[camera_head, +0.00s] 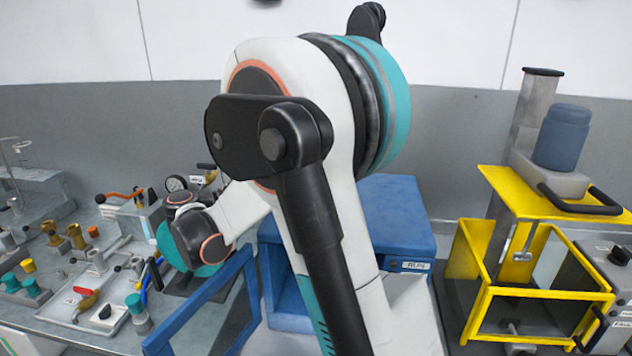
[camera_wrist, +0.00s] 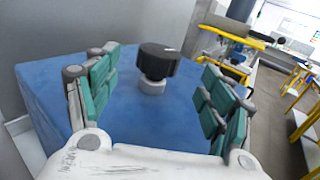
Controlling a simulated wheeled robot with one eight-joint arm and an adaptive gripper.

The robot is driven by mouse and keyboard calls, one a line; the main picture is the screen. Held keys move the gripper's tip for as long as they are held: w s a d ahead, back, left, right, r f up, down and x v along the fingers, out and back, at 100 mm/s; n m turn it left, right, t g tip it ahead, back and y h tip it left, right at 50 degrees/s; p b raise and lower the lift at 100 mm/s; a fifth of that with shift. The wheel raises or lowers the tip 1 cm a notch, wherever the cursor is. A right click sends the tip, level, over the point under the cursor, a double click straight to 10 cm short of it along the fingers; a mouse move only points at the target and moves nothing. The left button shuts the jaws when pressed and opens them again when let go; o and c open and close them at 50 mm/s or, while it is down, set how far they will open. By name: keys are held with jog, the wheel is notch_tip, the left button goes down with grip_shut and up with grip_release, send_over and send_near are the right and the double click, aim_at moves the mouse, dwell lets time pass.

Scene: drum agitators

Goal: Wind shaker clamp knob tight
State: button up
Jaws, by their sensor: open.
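The black clamp knob (camera_wrist: 158,61) is round, with a pale mark on its top. It stands on a short light-grey stem (camera_wrist: 152,86) above the blue top of the shaker housing (camera_wrist: 150,122). My gripper (camera_wrist: 160,64) is open in the wrist view. Its teal-padded fingers lie to the left and right of the knob, with visible gaps on both sides. I cannot tell whether the fingertips are level with the knob. In the head view the blue housing (camera_head: 400,215) stands behind my arm, which hides the knob and gripper.
A yellow guard frame (camera_head: 535,300) with a blue container (camera_head: 563,136) above it stands at the right. A bench (camera_head: 60,328) with valves and fittings is at the left. A blue panel frame (camera_head: 200,305) stands between bench and housing. A grey wall rises behind.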

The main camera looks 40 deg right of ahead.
jog(key=shift+v, duration=1.15)
